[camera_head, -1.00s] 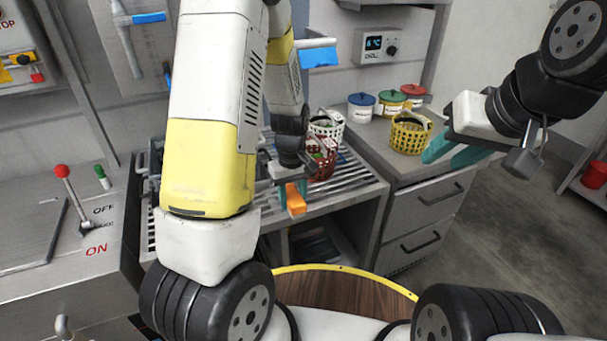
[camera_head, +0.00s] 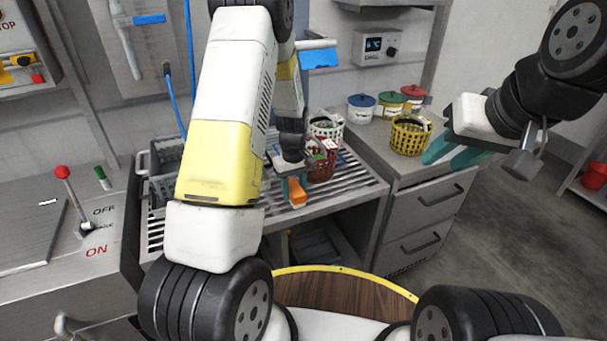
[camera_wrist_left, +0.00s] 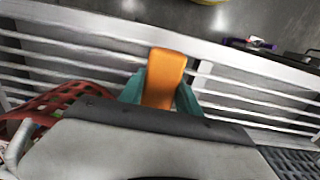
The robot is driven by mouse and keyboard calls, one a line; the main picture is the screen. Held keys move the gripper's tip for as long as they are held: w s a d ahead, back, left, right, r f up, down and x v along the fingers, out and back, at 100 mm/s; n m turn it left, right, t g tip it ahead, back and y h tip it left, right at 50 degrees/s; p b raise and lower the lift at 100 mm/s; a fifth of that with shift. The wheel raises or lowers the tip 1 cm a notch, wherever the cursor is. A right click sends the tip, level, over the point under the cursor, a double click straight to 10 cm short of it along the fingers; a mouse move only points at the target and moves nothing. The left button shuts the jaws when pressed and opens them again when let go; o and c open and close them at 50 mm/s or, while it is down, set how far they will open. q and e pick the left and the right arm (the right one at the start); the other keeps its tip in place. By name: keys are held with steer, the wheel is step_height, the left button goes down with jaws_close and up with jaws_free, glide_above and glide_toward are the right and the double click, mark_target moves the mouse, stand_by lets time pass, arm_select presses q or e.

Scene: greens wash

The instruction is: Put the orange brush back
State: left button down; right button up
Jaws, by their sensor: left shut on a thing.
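The orange brush (camera_head: 298,193) is in my left gripper (camera_head: 293,181), over the slatted metal rack (camera_head: 345,183). In the left wrist view the orange brush (camera_wrist_left: 164,76) sits between the two teal fingers (camera_wrist_left: 160,98), which are shut on it. Its orange end points towards the rack's front rail. The rest of the brush is hidden by the gripper. My right gripper (camera_head: 452,154) is at the upper right, empty, its teal fingers apart, in front of the yellow basket.
A red basket (camera_head: 322,168) and a white basket (camera_head: 327,127) stand close beside my left gripper. A grey crate (camera_head: 166,160) is at the rack's left end. A yellow basket (camera_head: 410,135) and several lidded tubs (camera_head: 361,108) are on the right counter.

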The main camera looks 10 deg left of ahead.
mark_target(294, 187)
arm_select(q)
steer(key=c, duration=0.9)
jaws_free()
steer(key=shift+f, duration=0.15)
steer(key=shift+o, duration=0.2)
steer(key=s+d+r+m+t+h, duration=0.15)
steer(key=s+r, duration=0.35)
steer(key=r, duration=0.8)
steer(key=s+a+r+m+t, duration=0.15)
steer(key=s+r, duration=0.25)
steer(key=r, duration=1)
steer(key=s+d+r+m+t, duration=0.1)
steer(key=s+r+m, duration=0.1)
steer(key=s, duration=0.5)
steer(key=s+d+r+m+t, duration=0.1)
steer(key=s+r, duration=0.3)
steer(key=s, duration=0.4)
steer(key=shift+r+m+t+h, duration=0.2)
steer(key=shift+m+t+h, duration=0.15)
steer(key=shift+m+t, duration=0.3)
